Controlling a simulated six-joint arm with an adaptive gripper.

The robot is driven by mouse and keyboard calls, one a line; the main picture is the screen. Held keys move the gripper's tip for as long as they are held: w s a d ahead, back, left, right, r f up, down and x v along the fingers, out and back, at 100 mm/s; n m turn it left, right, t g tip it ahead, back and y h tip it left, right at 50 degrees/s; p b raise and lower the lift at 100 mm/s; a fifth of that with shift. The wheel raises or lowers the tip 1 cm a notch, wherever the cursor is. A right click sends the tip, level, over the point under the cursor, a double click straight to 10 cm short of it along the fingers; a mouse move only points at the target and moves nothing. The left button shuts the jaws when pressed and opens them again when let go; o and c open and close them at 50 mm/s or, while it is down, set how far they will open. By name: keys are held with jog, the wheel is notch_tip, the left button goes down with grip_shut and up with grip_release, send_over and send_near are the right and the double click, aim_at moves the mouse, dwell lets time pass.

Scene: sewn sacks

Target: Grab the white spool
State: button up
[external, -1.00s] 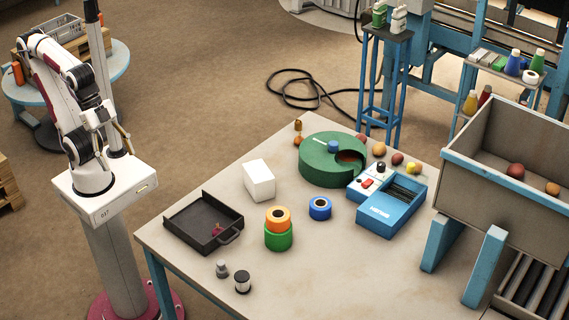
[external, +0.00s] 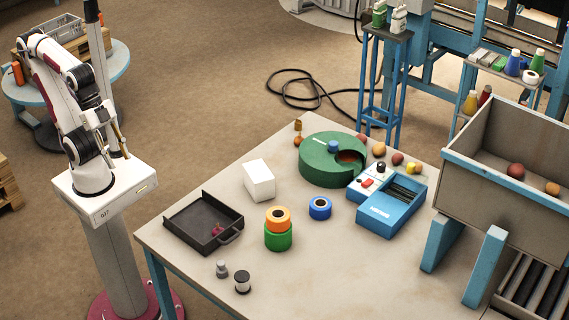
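My gripper (external: 121,146) is up at the left, beside the arm's pedestal and off the table, well away from the spool. Its fingers are small and seen at an angle, so I cannot tell whether they are open or shut. I see nothing held in it.
Near the spool are a grey knob-like piece (external: 222,268), a black tray (external: 193,240), and an orange roll (external: 277,217) on a green one (external: 278,239). A white box (external: 259,181), blue roll (external: 320,209), green drum (external: 320,170) and blue device (external: 392,208) stand farther back. The front right tabletop is clear.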

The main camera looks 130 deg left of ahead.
jog(key=w+d+r+n+t+h, duration=0.15)
jog(key=w+d, duration=0.25)
jog(key=w, duration=0.8)
jog(key=w+d+r+t, duration=0.3)
jog(key=w, duration=0.9)
jog(key=w+d+r+n+t+h, duration=0.1)
jog(key=w+d+r+t, duration=0.2)
jog(key=w, duration=0.9)
jog(key=w+f+n+y, duration=0.4)
jog(key=w+f+y, duration=0.3)
jog(key=w, duration=0.5)
jog(key=n+g+y, duration=0.2)
jog(key=g+y, duration=0.1)
jog(key=y, duration=0.2)
send_near(242, 282)
jog(key=a+f, duration=0.1)
jog(key=a, duration=0.1)
jog(key=shift+w+a+f+t, duration=0.25)
jog(key=shift+f, duration=0.15)
jog(key=shift+s+a+f+n+y, duration=0.1)
jog(key=shift+s+f+n+y, duration=0.15)
jog(key=shift+f+y, duration=0.2)
